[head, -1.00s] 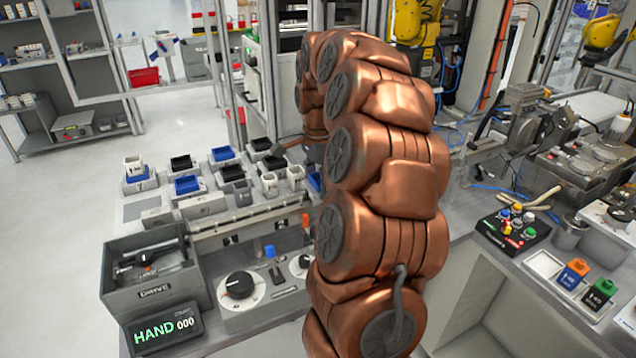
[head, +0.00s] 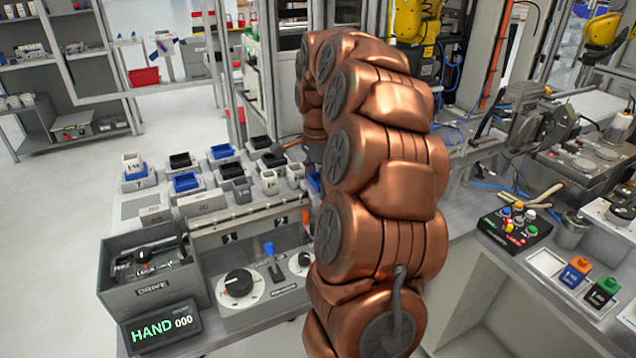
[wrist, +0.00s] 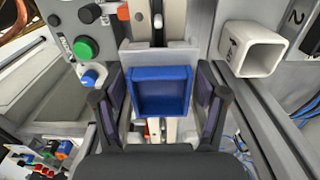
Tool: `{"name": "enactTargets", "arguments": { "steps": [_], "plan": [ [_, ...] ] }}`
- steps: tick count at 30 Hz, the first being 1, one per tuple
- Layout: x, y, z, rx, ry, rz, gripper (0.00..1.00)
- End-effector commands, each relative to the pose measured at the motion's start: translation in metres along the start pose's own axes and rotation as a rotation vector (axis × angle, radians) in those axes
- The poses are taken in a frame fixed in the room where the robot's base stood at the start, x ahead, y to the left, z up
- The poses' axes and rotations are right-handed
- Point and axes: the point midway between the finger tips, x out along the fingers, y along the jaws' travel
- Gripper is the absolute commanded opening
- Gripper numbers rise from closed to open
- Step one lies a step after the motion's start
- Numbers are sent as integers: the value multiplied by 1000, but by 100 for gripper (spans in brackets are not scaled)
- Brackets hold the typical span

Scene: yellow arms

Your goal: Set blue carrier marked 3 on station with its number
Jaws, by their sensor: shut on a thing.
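In the wrist view my gripper (wrist: 160,88) is shut on a blue, square, open-topped carrier (wrist: 161,91), with one dark finger along each side. Its inside looks empty, and no number can be read on it. A grey block (wrist: 158,57) lies just beyond it over a pale rail; I cannot tell whether they touch. A plate marked 2 (wrist: 297,17) is at the upper right.
A white carrier (wrist: 252,52) stands right of my gripper. A button panel (wrist: 84,30) is at the left. In the head view, several black, blue and white carriers stand on the left bench, behind a grey DRIVE box (head: 150,292). Orange (head: 575,271) and green (head: 602,291) blocks sit at the right.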

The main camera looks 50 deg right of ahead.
Motion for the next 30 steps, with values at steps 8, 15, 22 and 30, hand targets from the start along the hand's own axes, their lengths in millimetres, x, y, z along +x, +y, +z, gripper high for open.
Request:
{"name": "enactTargets", "arguments": {
  "steps": [8, 15, 22, 30],
  "plan": [
    [2, 0, 0, 0, 0, -1, 24],
    [2, 0, 0, 0, 0, -1, 77],
    [2, 0, 0, 0, 0, -1, 100],
    [2, 0, 0, 0, 0, 0, 100]
  ]
}}
